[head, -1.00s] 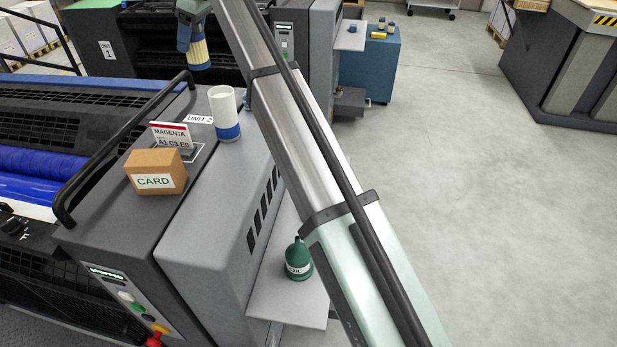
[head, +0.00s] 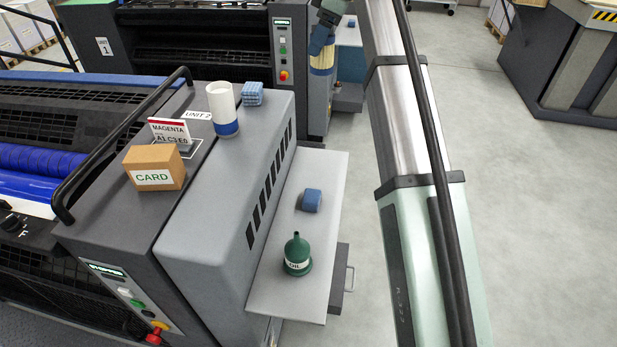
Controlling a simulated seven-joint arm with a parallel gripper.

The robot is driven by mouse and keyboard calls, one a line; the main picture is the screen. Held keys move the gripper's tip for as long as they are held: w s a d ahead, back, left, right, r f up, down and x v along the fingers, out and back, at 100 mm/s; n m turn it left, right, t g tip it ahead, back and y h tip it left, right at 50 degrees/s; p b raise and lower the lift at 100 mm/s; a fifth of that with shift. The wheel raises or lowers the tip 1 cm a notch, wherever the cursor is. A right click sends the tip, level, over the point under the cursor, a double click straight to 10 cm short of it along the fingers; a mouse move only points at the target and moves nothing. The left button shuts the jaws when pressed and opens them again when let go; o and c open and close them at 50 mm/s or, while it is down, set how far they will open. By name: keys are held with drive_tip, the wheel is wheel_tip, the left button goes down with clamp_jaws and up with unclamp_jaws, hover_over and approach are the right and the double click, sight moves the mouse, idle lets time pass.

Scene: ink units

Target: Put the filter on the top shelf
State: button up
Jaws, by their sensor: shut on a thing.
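My gripper (head: 323,45) is shut on the filter (head: 321,61), a yellowish ribbed cylinder with a blue lower end. It hangs roughly upright at the upper middle of the head view, in front of the unit 1 press, and appears clear of any surface. A light grey shelf (head: 272,262) juts from the right side of the unit 2 press, below the filter in the picture. It carries a green oil can (head: 297,255) and a blue block-like item (head: 312,200). A dark part (head: 341,282) with a handle shows lower down, partly hidden by this shelf.
On top of unit 2 stand a CARD box (head: 154,168), a MAGENTA sign (head: 169,132), a white and blue cylinder (head: 223,109) and a blue stack (head: 252,94). A black rail (head: 125,140) rises there. The shelf's far end and middle have bare room.

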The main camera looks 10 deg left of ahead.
drive_tip(key=shift+s+d+f, duration=0.1)
drive_tip(key=shift+s+d, duration=0.05)
drive_tip(key=shift+d, duration=0.35)
drive_tip(key=shift+s+d, duration=0.15)
drive_tip(key=shift+d, duration=0.3)
drive_tip(key=shift+w+a+f, duration=0.1)
drive_tip(key=shift+a+f, duration=0.05)
drive_tip(key=shift+f, duration=9.1)
drive_tip(key=shift+a+f, duration=0.1)
drive_tip(key=shift+f, duration=9.15)
drive_tip(key=shift+f, duration=0.15)
drive_tip(key=o, duration=1.1)
drive_tip(key=v, duration=1.2)
